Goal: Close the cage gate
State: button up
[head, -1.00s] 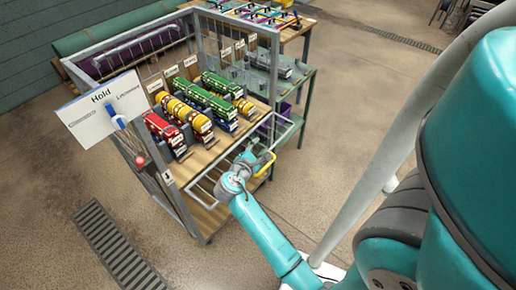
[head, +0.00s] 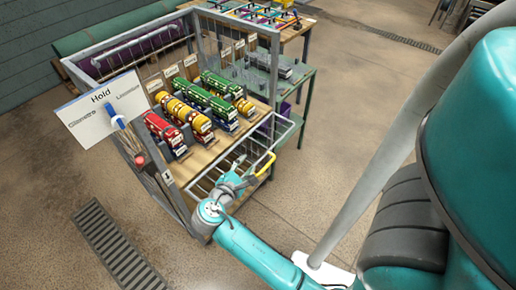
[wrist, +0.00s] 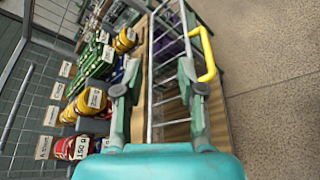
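The cage gate (head: 205,187) is a low frame of pale metal bars at the open front of the cage (head: 183,215). Its yellow handle (head: 265,164) is at the gate's right part in the head view. In the wrist view the gate's bars (wrist: 150,75) run up the middle, and the yellow handle (wrist: 208,55) stands to the right. My gripper (head: 240,168) is at the gate, just left of the handle. In the wrist view my gripper (wrist: 158,72) has its fingers apart, with gate bars showing between them. Whether a finger touches the bars I cannot tell.
Red, yellow and green rolls (head: 200,105) lie on the cage's wooden shelf behind the gate. A white sign (head: 100,108) reading "Hold" hangs at the cage's left post. A green table (head: 295,85) stands to the right. The floor (head: 350,130) right of the cage is clear.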

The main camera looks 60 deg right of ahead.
jog(key=shift+a, duration=0.25)
jog(key=shift+c, duration=0.9)
notch_tip(320, 180, down, 3)
jog(key=shift+a+f+n, duration=0.1)
jog(key=shift+a+n, duration=0.05)
jog(key=shift+n, duration=0.25)
grip_shut()
notch_tip(320, 180, down, 19)
jog(key=s+n+g+h, duration=0.2)
jog(key=n+g+h, duration=0.3)
jog(key=n, duration=0.3)
jog(key=d+r, duration=0.6)
jog(key=d, duration=0.4)
jog(key=shift+s+r+t+h, duration=0.3)
jog(key=shift+s, duration=0.1)
